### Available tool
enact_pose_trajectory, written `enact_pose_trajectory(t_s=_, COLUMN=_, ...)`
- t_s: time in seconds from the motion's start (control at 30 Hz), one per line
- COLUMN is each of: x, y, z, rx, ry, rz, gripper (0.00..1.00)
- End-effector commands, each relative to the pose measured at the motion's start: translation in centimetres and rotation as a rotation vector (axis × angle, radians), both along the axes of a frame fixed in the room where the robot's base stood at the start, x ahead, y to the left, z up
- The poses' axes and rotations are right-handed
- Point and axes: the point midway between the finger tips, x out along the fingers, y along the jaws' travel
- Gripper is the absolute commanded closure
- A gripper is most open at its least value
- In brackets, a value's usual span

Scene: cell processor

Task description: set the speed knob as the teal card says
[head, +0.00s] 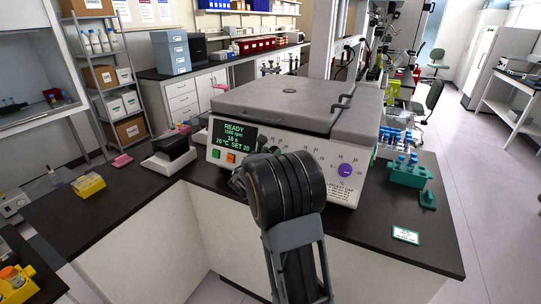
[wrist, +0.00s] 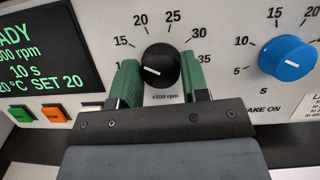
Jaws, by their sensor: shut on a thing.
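In the head view my arm hides the knob and gripper. The teal card (head: 405,234), white with a teal border, lies on the dark bench at the right; its writing is too small to read.
The grey-lidded machine (head: 295,100) has a dark display (wrist: 38,45) with green text, partly cut off in the wrist view. Green (wrist: 20,114) and orange (wrist: 54,116) buttons sit below it. A blue knob (wrist: 287,58) is on the right. A teal tube rack (head: 408,173) stands beside the machine.

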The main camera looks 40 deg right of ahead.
Motion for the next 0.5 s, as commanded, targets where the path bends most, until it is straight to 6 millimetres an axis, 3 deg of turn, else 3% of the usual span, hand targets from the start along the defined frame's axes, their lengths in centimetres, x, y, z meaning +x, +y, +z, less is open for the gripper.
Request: enact_pose_trajectory(t_s=0.5, x=-0.11, y=-0.09, z=0.04, rx=-0.166, ry=0.309, rz=0.116, gripper=0.82)
